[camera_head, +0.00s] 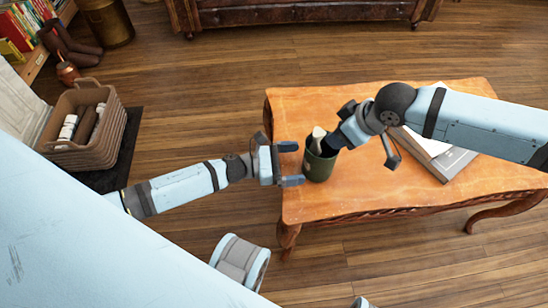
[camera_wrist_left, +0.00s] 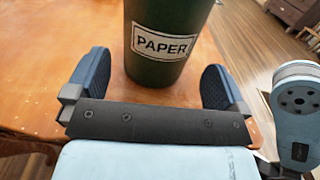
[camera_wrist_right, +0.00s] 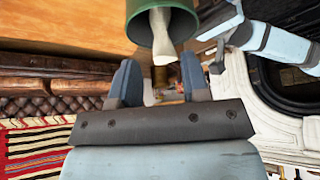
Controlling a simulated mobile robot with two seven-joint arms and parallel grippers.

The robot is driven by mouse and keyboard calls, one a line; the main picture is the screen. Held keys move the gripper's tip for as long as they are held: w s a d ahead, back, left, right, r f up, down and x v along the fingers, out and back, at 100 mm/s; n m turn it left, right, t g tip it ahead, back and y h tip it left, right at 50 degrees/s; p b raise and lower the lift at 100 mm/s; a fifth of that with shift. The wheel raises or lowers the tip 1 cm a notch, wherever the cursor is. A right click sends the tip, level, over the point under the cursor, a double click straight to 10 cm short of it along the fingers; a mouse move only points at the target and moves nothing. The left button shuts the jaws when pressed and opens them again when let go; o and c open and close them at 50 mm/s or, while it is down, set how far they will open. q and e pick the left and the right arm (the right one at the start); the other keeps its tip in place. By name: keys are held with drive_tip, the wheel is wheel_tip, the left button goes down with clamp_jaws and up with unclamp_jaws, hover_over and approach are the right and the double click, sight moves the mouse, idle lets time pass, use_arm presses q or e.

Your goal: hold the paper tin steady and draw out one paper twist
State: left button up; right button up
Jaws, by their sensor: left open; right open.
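The dark green paper tin (camera_head: 318,168) stands upright near the table's left edge, its PAPER label facing my left gripper in the left wrist view (camera_wrist_left: 165,47). A pale paper twist (camera_head: 318,134) sticks out of its mouth. My left gripper (camera_head: 292,164) is open, with one finger on each side of the tin at its left; contact cannot be told. My right gripper (camera_head: 331,143) is open above the tin and partly hides its mouth. In the right wrist view the twist (camera_wrist_right: 160,35) points from the tin (camera_wrist_right: 138,22) toward the gap between the open fingers (camera_wrist_right: 158,68).
The orange wooden table (camera_head: 410,185) has free room in front. A grey box with white paper (camera_head: 445,158) lies under my right arm. A wicker basket (camera_head: 105,150) holding rolls stands on the floor at left. A brown leather sofa (camera_head: 310,13) is at the back.

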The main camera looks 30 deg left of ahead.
sight(304, 162)
use_arm(q)
drive_tip(key=shift+x, duration=2.7)
drive_tip(key=c, duration=0.7)
drive_tip(key=shift+o, duration=0.2)
use_arm(e)
drive_tip(key=shift+o, duration=1.4)
drive_tip(key=shift+a, duration=0.1)
drive_tip(key=a+r+m+h, duration=0.1)
drive_tip(key=a, duration=0.1)
drive_tip(key=w+a+r+m+h, duration=0.1)
drive_tip(key=a+r+m, duration=0.1)
drive_tip(key=shift+a+r+m, duration=0.15)
drive_tip(key=shift+a+m, duration=0.05)
drive_tip(key=shift+m, duration=0.1)
wheel_tip(304, 162, up, 4)
drive_tip(key=m+g+h, duration=0.1)
drive_tip(key=m+h, duration=0.2)
drive_tip(key=m, duration=0.2)
drive_tip(key=shift+h, duration=0.3)
drive_tip(key=f, duration=1.1)
drive_tip(key=shift+a+f, duration=0.3)
drive_tip(key=shift+a, duration=0.05)
